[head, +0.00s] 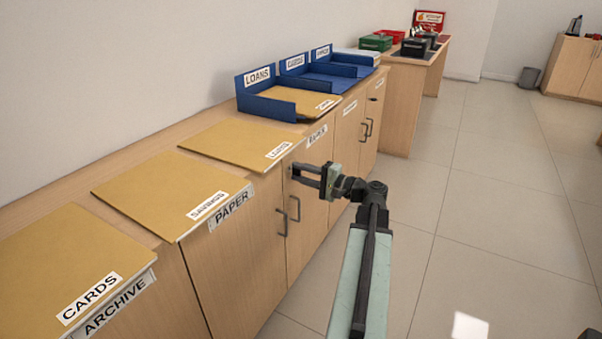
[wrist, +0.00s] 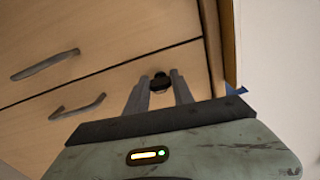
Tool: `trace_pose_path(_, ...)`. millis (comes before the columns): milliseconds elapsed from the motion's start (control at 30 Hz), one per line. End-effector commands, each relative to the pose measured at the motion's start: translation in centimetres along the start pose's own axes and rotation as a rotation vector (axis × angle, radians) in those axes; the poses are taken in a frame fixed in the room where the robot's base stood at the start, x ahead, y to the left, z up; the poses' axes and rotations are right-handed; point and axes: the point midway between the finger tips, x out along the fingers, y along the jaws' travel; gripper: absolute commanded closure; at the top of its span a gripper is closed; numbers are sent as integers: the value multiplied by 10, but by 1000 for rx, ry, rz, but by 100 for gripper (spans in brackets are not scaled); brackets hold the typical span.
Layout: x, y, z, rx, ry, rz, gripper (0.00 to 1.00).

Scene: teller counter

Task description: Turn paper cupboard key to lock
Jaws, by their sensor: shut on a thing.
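The paper cupboard has two wooden doors (head: 240,265) under a PAPER label (head: 232,206), with dark bar handles (head: 281,223) either side of their seam. My gripper (head: 296,173) reaches its door front near the top, just right of the seam. In the wrist view my gripper (wrist: 158,92) is shut on the small dark key (wrist: 160,80), whose end shows between the fingertips at the door. The fingers hide most of the key and the lock. I cannot tell how far the key is turned. Both doors look closed.
Tan folders marked CARDS (head: 60,255), SAVINGS (head: 165,190) and LOANS (head: 235,140) lie on the counter above, close to its front edge. Blue trays (head: 262,105) stand further along. Another cupboard (head: 347,135) with handles adjoins on the right.

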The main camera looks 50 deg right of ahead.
Motion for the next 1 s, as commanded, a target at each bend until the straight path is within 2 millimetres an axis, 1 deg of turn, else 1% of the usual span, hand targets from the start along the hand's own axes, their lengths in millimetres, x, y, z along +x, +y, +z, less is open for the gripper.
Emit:
trace_pose_path(300,0,0,0,-93,1,0,100)
trace_pose_path(767,0,0,0,-106,1,0,100)
trace_pose_path(800,0,0,0,-106,1,0,68)
trace_pose_path(867,0,0,0,-106,0,0,52)
trace_pose_path(900,0,0,0,-106,0,0,49)
trace_pose_path(1000,1,0,0,-105,0,0,49)
